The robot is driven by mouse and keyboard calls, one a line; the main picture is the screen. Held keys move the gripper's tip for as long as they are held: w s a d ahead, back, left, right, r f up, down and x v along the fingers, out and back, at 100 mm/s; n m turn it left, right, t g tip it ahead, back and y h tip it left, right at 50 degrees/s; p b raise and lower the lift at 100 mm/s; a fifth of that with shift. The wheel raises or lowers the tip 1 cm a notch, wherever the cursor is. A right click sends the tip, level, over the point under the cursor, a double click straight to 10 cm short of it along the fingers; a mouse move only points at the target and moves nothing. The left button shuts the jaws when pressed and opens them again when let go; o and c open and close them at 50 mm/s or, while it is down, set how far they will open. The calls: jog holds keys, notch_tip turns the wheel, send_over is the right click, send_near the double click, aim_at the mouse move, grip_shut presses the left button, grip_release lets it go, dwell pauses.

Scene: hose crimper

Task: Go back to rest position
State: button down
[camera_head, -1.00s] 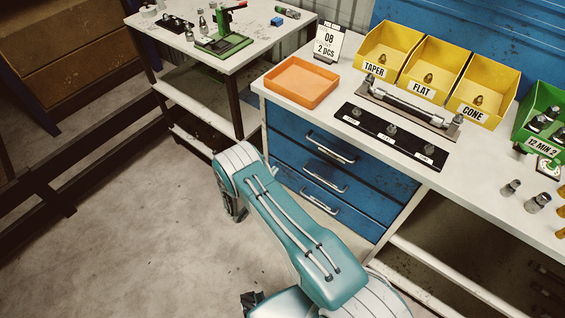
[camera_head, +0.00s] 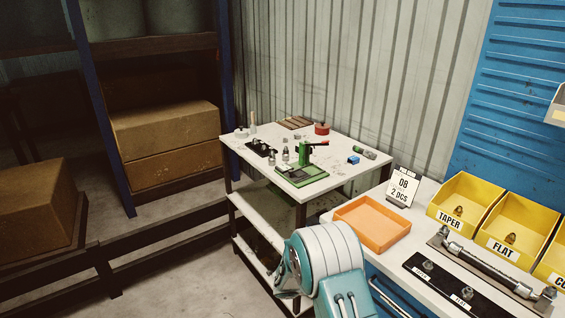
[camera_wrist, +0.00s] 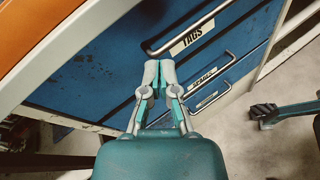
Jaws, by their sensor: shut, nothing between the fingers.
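My gripper (camera_wrist: 159,70) shows in the wrist view with its two fingers together and nothing between them. It is in front of the blue drawers (camera_wrist: 110,75) of the workbench, near a drawer handle with a label reading TAGS (camera_wrist: 192,39). I cannot tell whether it touches the drawer front. In the head view the gripper is hidden; only my teal and white arm shows at the bottom centre, in front of the workbench.
The workbench (camera_head: 388,272) carries an orange tray (camera_head: 372,224), yellow bins (camera_head: 473,205), a black strip with fittings and a card. A side table (camera_head: 240,148) holds a green press (camera_head: 304,172). Shelving with boxes (camera_head: 165,135) stands left. Floor at lower left is partly clear.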

jog(key=s+d+r+m+g+y, duration=0.1)
jog(key=s+r+m+g+y, duration=0.1)
jog(key=s+r+m+y, duration=0.45)
jog(key=s+d+r+m+g+y, duration=0.1)
jog(key=s+r+m, duration=0.2)
jog(key=s+r, duration=0.7)
jog(key=s+a+r+m+t+y, duration=0.2)
jog(key=s+a+r+m+y, duration=0.1)
jog(key=s+r, duration=0.2)
jog(key=s+a+r+m+t+y, duration=0.2)
jog(key=s+r+m+t+y, duration=0.1)
jog(key=s, duration=0.5)
jog(key=shift+s+a+r+m+y, duration=0.4)
jog(key=shift+r+m+y, duration=0.15)
jog(key=shift+r, duration=0.8)
